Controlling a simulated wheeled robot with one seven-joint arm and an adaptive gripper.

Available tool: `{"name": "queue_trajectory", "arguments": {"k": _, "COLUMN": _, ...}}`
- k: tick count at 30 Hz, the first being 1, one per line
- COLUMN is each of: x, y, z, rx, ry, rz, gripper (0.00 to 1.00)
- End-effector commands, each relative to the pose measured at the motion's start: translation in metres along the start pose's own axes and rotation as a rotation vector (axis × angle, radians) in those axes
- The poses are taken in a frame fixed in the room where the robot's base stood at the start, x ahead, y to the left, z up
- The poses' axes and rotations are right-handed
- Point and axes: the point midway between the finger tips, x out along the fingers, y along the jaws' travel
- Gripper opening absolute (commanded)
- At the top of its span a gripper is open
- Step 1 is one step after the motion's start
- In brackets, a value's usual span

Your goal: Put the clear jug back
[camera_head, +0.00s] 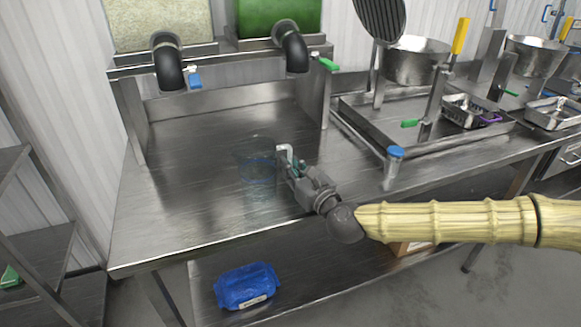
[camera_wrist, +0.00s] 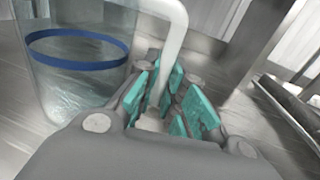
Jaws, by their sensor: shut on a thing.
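The clear jug (camera_head: 257,165) is see-through with a blue band and a white handle. It stands upright at the middle of the steel table (camera_head: 200,215), or just above it; I cannot tell which. My gripper (camera_head: 287,163) is to the right of the jug and shut on its handle. In the wrist view, the jug (camera_wrist: 75,60) is at the left, and its white handle (camera_wrist: 172,40) runs down between the teal finger pads of my gripper (camera_wrist: 165,100). The jug looks empty.
Two dispensers with black spouts (camera_head: 167,62) (camera_head: 291,48) stand at the back. A steel tray frame (camera_head: 375,130) and a blue-topped post (camera_head: 394,165) are to the right. A blue pack (camera_head: 246,285) lies on the lower shelf. The table's left part is clear.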

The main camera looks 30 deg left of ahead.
Motion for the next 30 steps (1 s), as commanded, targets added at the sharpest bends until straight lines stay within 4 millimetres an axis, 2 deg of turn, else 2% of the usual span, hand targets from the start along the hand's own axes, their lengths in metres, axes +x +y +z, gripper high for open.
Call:
{"name": "queue_trajectory", "arguments": {"k": 2, "x": 0.0, "y": 0.0, "z": -0.003, "rx": 0.001, "ry": 0.0, "rz": 0.0, "gripper": 0.0}}
{"name": "queue_trajectory", "arguments": {"k": 3, "x": 0.0, "y": 0.0, "z": -0.003, "rx": 0.0, "ry": 0.0, "rz": 0.0, "gripper": 0.12}}
{"name": "queue_trajectory", "arguments": {"k": 6, "x": 0.0, "y": 0.0, "z": -0.002, "rx": 0.0, "ry": 0.0, "rz": 0.0, "gripper": 0.31}}
{"name": "queue_trajectory", "arguments": {"k": 7, "x": 0.0, "y": 0.0, "z": -0.002, "rx": 0.0, "ry": 0.0, "rz": 0.0, "gripper": 0.32}}
{"name": "queue_trajectory", "arguments": {"k": 19, "x": 0.0, "y": 0.0, "z": 0.002, "rx": 0.0, "ry": 0.0, "rz": 0.0, "gripper": 0.32}}
{"name": "queue_trajectory", "arguments": {"k": 23, "x": -0.014, "y": -0.001, "z": -0.001, "rx": 0.001, "ry": 0.001, "rz": 0.0, "gripper": 0.32}}
{"name": "queue_trajectory", "arguments": {"k": 30, "x": -0.051, "y": -0.001, "z": -0.001, "rx": 0.002, "ry": 0.0, "rz": -0.002, "gripper": 0.32}}
